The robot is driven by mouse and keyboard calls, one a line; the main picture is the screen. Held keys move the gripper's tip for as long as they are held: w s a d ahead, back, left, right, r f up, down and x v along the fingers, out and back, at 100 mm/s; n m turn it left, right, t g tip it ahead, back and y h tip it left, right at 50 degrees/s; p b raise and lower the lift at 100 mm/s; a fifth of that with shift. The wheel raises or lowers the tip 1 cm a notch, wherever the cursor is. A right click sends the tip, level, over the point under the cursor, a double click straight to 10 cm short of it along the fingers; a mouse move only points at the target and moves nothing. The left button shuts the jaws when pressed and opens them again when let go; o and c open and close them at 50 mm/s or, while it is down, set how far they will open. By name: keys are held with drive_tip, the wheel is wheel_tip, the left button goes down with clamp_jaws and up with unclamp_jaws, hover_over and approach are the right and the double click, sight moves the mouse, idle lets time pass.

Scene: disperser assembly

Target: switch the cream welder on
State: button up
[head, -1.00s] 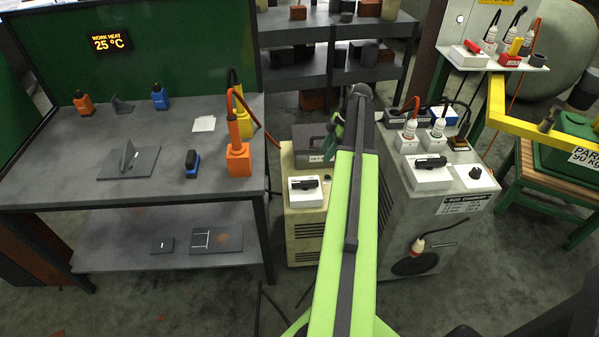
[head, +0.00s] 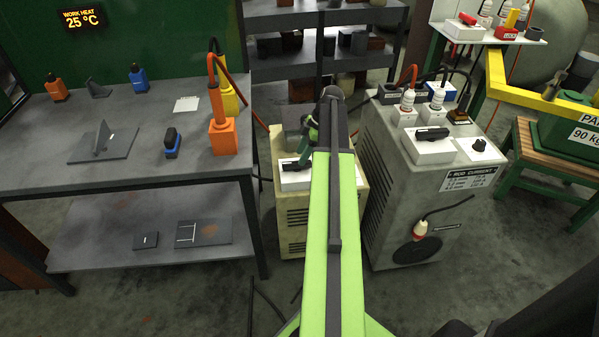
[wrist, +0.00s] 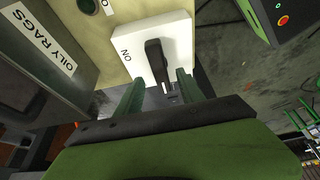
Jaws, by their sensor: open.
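The cream welder (head: 291,222) stands on the floor right of the workbench, partly hidden by my arm. On its top is a white switch block (head: 294,180) with a black lever (head: 291,164). In the wrist view the white block (wrist: 131,57) carries the label ON beside the black lever (wrist: 155,60). My gripper (wrist: 159,90) is open, its two green fingers on either side of the lever's near end. I cannot tell whether either finger touches the lever. In the head view my gripper (head: 309,138) is over the welder's top.
A grey box labelled OILY RAGS (wrist: 38,58) is left of the switch in the wrist view. A larger grey welder (head: 389,185) with its own white switch block (head: 431,149) stands close on the right. The workbench (head: 110,172) is on the left, the shelf (head: 280,68) behind.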

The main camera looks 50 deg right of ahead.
sight(297, 166)
drive_tip(key=b+x, duration=0.2)
drive_tip(key=x, duration=0.2)
drive_tip(key=shift+c, duration=0.3)
clamp_jaws()
